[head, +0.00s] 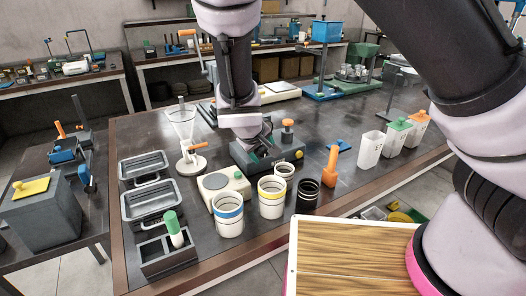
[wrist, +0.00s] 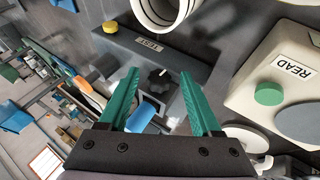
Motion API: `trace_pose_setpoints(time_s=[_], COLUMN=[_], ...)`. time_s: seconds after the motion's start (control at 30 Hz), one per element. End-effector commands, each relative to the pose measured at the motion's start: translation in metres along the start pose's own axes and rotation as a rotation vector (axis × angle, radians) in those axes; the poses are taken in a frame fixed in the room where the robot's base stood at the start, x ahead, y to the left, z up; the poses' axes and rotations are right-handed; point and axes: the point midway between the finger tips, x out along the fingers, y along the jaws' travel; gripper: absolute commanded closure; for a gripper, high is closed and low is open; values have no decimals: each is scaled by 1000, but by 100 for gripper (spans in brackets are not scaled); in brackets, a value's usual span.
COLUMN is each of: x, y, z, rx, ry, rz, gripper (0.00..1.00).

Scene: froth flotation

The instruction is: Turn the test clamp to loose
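The test clamp shows in the wrist view as a black lobed knob (wrist: 160,78) with a white pointer mark, on a grey block. It sits beside a dark base (wrist: 185,62) labelled TEST, upside down in the picture. My gripper (wrist: 158,74) is open, with one green finger on each side of the knob and a gap to both. I cannot tell whether the fingertips are level with the knob. In the head view my gripper (head: 258,148) is over the dark base (head: 288,160), and my wrist hides the knob. A blue piece (wrist: 148,116) shows between the fingers.
A beige unit (wrist: 285,80) labelled READ, with a green button, stands beside the base; the head view shows it too (head: 222,188). Banded cups (head: 270,200), an orange-handled tool (head: 331,165) and a glass funnel stand (head: 186,140) are close around. White bins (head: 371,148) stand farther right.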

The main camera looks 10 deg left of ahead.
Motion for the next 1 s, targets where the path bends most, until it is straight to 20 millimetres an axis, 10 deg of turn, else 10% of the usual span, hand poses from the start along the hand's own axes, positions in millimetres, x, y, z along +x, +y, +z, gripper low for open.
trace_pose_setpoints(time_s=[0.27, 0.7, 1.0], x=[-8, -89, -108], y=[-1, -1, 0], z=[-1, 0, 0], rx=[1, 1, 0], ry=[2, 3, 0], rz=[-2, -4, 0], gripper=[33, 33, 33])
